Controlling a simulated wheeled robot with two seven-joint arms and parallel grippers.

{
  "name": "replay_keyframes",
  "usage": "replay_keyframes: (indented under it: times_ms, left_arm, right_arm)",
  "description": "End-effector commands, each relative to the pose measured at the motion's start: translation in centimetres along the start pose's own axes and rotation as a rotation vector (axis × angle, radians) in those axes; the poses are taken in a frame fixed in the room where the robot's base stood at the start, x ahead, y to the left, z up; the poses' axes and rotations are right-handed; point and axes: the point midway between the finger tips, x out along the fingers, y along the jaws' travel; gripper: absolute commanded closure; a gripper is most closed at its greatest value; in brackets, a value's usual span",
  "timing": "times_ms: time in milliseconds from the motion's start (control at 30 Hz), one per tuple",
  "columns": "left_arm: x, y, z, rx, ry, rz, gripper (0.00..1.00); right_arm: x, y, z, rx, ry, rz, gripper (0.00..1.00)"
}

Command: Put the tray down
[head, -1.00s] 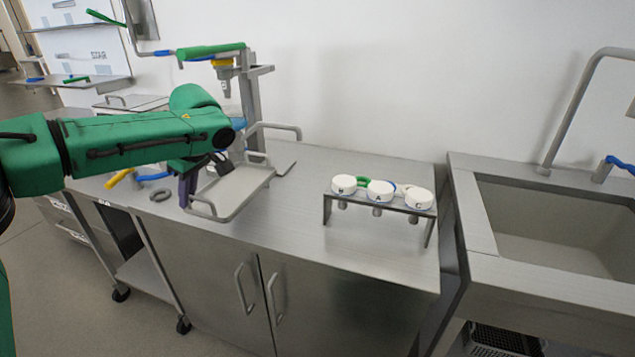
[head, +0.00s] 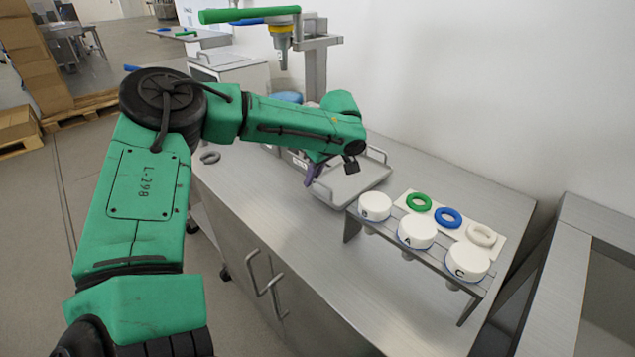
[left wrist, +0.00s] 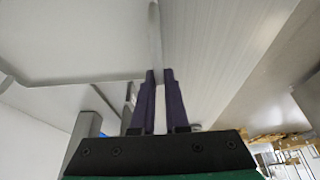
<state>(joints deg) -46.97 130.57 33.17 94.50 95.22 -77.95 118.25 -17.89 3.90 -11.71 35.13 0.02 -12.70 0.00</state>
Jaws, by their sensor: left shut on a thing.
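The grey tray (head: 358,186) has raised bar handles and is at the middle of the steel counter (head: 300,240) in the head view, behind the rack. It looks level and low over the counter; I cannot tell whether it touches. My left gripper (head: 313,176) is at the tray's left side, its purple fingers closed on the tray's near handle. In the left wrist view the fingers (left wrist: 161,78) stand close together with the thin grey handle bar (left wrist: 155,35) between them. My right gripper is not in view.
A rack (head: 383,230) with white caps B, A and C stands just right of the tray. Behind it a white board (head: 498,242) holds green, blue and white rings. A dark ring (head: 210,157) lies at the counter's left. A green-levered dispenser (head: 283,45) stands behind. The front counter is clear.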

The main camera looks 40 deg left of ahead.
Motion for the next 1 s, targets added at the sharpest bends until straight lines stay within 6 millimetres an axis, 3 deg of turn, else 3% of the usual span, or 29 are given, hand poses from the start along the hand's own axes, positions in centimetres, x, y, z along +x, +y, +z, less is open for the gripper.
replay_keyframes:
  times_ms: [100, 300, 333, 400, 767, 867, 1000]
  left_arm:
    - [1.6, 0.0, 0.7, 0.001, 0.0, -0.001, 1.0]
    - [1.7, 0.0, 0.7, 0.0, 0.0, 0.0, 1.0]
    - [1.8, -0.1, 0.7, 0.001, 0.0, -0.002, 0.76]
    - [1.7, -0.1, 0.7, 0.001, 0.0, -0.002, 0.58]
    - [1.1, 0.0, 0.7, 0.0, 0.0, 0.001, 0.58]
    - [-0.7, 0.1, 0.7, 0.0, 0.0, 0.004, 0.58]
    - [-4.5, 0.1, 0.7, 0.0, 0.001, 0.006, 0.58]
  right_arm:
    - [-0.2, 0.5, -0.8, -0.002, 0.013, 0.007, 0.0]
    - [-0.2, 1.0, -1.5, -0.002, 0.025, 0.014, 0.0]
    - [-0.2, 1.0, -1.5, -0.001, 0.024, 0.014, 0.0]
    - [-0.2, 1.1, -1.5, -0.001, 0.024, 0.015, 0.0]
    - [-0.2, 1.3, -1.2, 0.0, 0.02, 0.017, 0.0]
    - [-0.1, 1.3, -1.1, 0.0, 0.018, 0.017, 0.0]
    - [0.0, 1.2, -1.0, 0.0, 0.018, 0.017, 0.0]
